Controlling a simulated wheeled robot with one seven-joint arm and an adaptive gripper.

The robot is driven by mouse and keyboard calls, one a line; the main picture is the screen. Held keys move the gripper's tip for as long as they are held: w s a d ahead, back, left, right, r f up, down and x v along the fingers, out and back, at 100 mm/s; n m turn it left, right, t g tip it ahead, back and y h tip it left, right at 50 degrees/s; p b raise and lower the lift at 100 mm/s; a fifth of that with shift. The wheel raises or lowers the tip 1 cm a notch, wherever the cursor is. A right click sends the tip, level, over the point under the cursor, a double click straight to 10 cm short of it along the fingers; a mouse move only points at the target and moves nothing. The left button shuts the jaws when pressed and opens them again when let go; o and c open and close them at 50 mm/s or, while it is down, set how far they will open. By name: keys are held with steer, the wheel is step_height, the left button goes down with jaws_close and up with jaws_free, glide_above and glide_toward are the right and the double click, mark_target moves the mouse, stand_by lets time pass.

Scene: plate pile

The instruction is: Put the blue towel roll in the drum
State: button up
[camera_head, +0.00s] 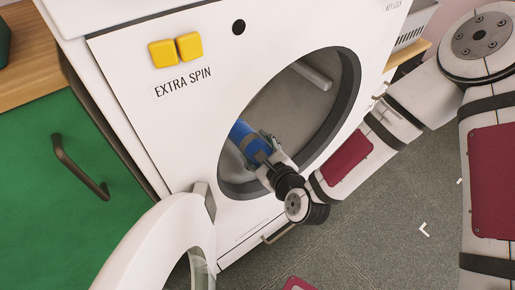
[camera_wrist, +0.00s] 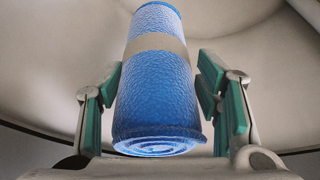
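The blue towel roll (camera_head: 240,135) is inside the drum (camera_head: 290,105), just behind the round opening and towards its lower left. In the wrist view the roll (camera_wrist: 155,90) has a beige band, and its spiral end faces the camera. My gripper (camera_head: 260,149) reaches through the opening. Its green-padded fingers (camera_wrist: 158,88) lie on both sides of the roll, and the pads appear to press against it. The drum's pale inner wall (camera_wrist: 245,25) is behind the roll. Whether the roll touches the drum wall is unclear.
The white machine's dark opening rim (camera_head: 349,85) surrounds my wrist. Its round door (camera_head: 150,245) hangs open at the lower left. A green cabinet (camera_head: 55,190) with a handle stands at the left. Grey floor (camera_head: 370,235) is free at the lower right.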

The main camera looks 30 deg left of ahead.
steer(key=shift+o, duration=0.8)
step_height(320, 180, up, 10)
stand_by(0.6)
